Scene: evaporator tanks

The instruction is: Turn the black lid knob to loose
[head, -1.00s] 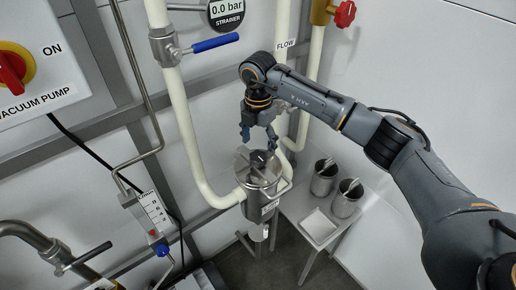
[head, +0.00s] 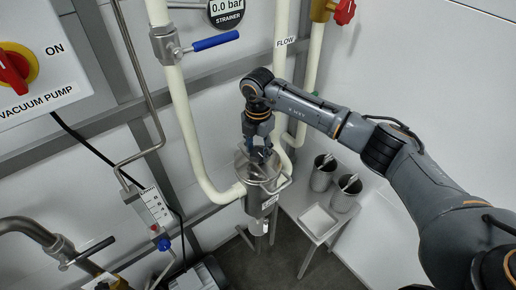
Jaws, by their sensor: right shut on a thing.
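The steel strainer pot (head: 256,203) stands upright between the white pipes, with its round lid (head: 243,171) on top. My right gripper (head: 259,154) points down over the middle of the lid and is shut on the black lid knob. The knob itself is mostly hidden by the fingers, so its turned position cannot be told. My left gripper is not in view.
A blue-handled valve (head: 215,43) and a strainer gauge (head: 227,11) are above. A small table (head: 293,207) at the right holds two steel cups (head: 323,172) and a white tray (head: 319,222). White pipes (head: 187,120) run close beside my right gripper.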

